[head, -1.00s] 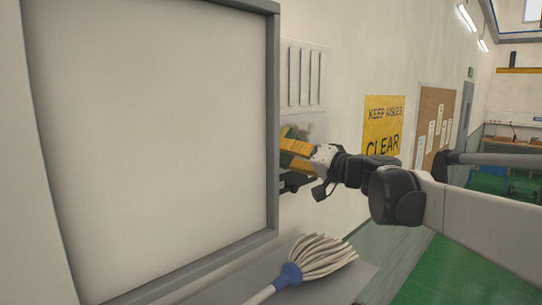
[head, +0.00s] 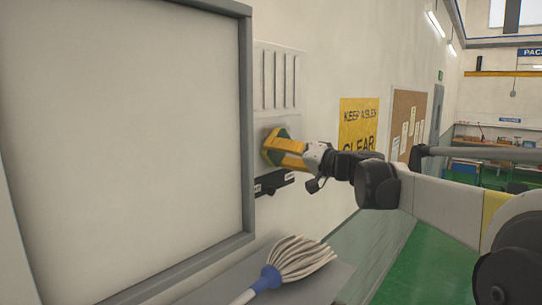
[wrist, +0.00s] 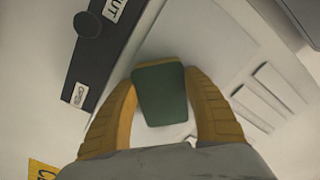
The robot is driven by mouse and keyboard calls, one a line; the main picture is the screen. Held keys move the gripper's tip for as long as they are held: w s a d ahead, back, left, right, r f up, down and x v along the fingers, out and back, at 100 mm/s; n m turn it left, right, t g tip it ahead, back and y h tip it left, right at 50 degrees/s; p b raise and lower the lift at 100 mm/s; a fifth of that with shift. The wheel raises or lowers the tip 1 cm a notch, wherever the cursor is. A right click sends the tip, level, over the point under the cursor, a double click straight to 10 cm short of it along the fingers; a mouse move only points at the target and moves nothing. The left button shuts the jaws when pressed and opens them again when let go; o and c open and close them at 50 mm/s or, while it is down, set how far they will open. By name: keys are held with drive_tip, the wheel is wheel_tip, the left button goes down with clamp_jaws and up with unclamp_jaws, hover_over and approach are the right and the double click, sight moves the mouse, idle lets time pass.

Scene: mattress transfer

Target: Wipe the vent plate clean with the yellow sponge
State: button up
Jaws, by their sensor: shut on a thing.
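The pale vent plate (head: 279,82) is on the wall just right of the grey-framed panel, with upright slats in its upper part. Its slats also show at the right of the wrist view (wrist: 262,100). My gripper (head: 283,152) is at the plate's lower part, below the slats. Its two yellow fingers (wrist: 160,105) are shut on the sponge (wrist: 160,92), whose green face shows between them. The sponge's green edge (head: 274,135) shows in the head view. A faint grey smudge (head: 288,122) shows on the plate beside the sponge. Whether the sponge touches the plate I cannot tell.
A black box (head: 272,182) with a knob (wrist: 88,24) and labels is on the wall just below the gripper. The framed panel (head: 247,120) stands close at left. A mop (head: 300,258) lies on a grey ledge below. A yellow sign (head: 358,125) hangs at right.

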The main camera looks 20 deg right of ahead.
sight(261, 145)
drive_tip(key=w+d, duration=0.5)
drive_tip(key=d, duration=0.2)
idle(0.7)
drive_tip(key=shift+s, duration=0.1)
drive_tip(key=shift+s+a, duration=0.5)
drive_tip(key=shift+a, duration=0.35)
drive_tip(key=shift+s+a, duration=0.5)
drive_tip(key=shift+a, duration=0.3)
